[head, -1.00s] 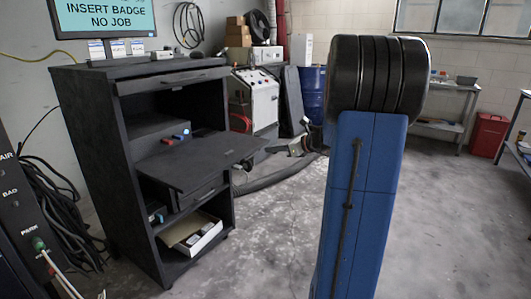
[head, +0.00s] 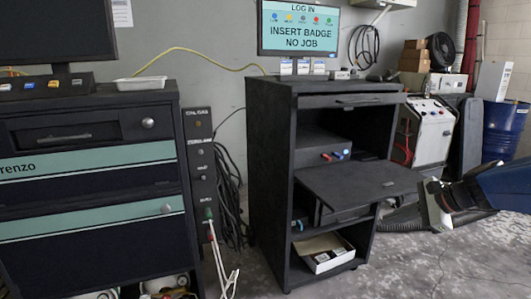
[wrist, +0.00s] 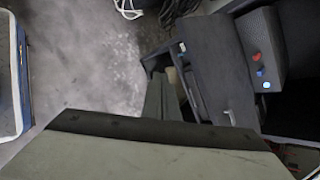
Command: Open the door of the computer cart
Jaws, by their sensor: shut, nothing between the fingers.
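The computer cart (head: 272,190) is a dark, open-fronted cabinet with a monitor (head: 302,28) on top. A flat dark panel (head: 360,186) stands out level from its front at mid height, with open space above it and a lower bay below. I cannot tell whether this panel is the door or a shelf. A drawer-like front with a handle (head: 358,102) runs under the top. My gripper (head: 434,205) is shut and empty, to the right of the panel and apart from it in the head view. The wrist view shows the panel (wrist: 212,62) from above, beyond my gripper.
A white tray (head: 318,264) lies in the cart's lower bay. A dark tool cabinet (head: 95,190) stands at the left, with a control post (head: 199,155) and cables beside it. A white machine (head: 432,130) and blue barrel (head: 503,128) stand behind. Floor (head: 425,268) in front is clear.

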